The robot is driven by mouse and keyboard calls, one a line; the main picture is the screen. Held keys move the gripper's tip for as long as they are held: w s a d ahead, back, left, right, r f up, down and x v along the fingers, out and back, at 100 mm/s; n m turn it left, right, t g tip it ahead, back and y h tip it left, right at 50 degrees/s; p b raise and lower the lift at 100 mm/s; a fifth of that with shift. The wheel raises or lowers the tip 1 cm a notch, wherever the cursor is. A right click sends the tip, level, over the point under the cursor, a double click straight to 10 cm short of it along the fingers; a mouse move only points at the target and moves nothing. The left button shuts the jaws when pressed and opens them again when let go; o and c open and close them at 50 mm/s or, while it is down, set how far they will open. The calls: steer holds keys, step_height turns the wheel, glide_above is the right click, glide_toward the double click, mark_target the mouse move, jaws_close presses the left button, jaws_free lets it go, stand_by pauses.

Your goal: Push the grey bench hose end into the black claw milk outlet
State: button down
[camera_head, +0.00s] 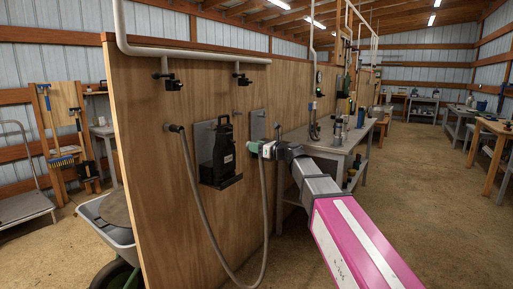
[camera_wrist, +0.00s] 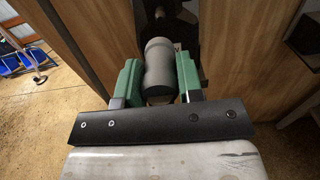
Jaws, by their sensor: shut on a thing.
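My gripper (camera_wrist: 158,78) has green fingers shut on the grey hose end (camera_wrist: 158,60), one finger on each side. In the head view my gripper (camera_head: 266,149) is just right of the black claw unit (camera_head: 208,158), in front of the plywood wall. The black claw (camera_wrist: 190,30) also shows beyond the hose end in the wrist view, with a short dark spout (camera_wrist: 159,12) roughly in line with it. A gap seems to lie between them, but the depth is hard to judge. The grey hose (camera_head: 198,208) hangs in a loop from a wall fitting up to my gripper.
The plywood wall (camera_head: 150,90) stands close behind the claw. Two black fittings hang from a pale pipe (camera_head: 200,55) above. A grey workbench (camera_head: 325,143) with bottles stands behind my arm. A wheelbarrow (camera_head: 105,225) is at the left. The floor on the right is open.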

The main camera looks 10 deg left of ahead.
steer(key=shift+x, duration=2.9)
steer(key=shift+x, duration=1.85)
steer(key=c, duration=0.7)
jaws_free()
